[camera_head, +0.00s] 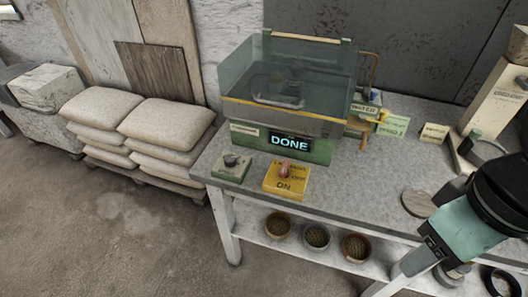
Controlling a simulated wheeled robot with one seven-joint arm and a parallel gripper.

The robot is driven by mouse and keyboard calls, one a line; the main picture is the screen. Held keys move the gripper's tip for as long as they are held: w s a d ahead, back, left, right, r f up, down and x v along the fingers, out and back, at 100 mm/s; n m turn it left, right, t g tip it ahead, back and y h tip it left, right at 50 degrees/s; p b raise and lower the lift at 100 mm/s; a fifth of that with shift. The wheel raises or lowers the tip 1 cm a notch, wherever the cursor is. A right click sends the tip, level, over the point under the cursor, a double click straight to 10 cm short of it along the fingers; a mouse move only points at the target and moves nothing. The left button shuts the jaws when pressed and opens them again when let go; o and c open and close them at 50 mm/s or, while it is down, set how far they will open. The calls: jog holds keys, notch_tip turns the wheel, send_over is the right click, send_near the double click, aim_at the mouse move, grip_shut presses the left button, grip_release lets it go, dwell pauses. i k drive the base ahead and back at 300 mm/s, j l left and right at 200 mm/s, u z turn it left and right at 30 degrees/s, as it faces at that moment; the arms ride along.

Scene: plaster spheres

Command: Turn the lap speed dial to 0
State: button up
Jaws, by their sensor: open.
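A small grey-green box (231,169) with a dark round knob (231,159) stands at the left front corner of the table; it looks like the lap speed dial. Its markings are too small to read, so I cannot tell its setting. Behind it is the green machine (318,153) with a clear guarded tank (300,75) on top and a display (289,143) reading DONE. A green card (392,126) to the right seems to read SPEED 2. My teal and black arm shows at the lower right; my gripper is not visible.
A yellow switch box (286,182) marked ON, with a reddish lever, stands close right of the dial box. The grey tabletop (365,180) is clear in the middle. Several bowls (316,235) sit on the shelf below. Stacked sacks (165,125) lie left of the table.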

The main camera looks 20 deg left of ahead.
aim_at(230, 161)
jog(key=i+j+u, duration=0.15)
jog(key=j, duration=0.2)
jog(key=j+u, duration=0.15)
jog(key=j, duration=0.25)
jog(key=i+j+u, duration=0.15)
jog(key=j, duration=0.2)
jog(key=i+j+u, duration=0.15)
jog(key=j, duration=0.15)
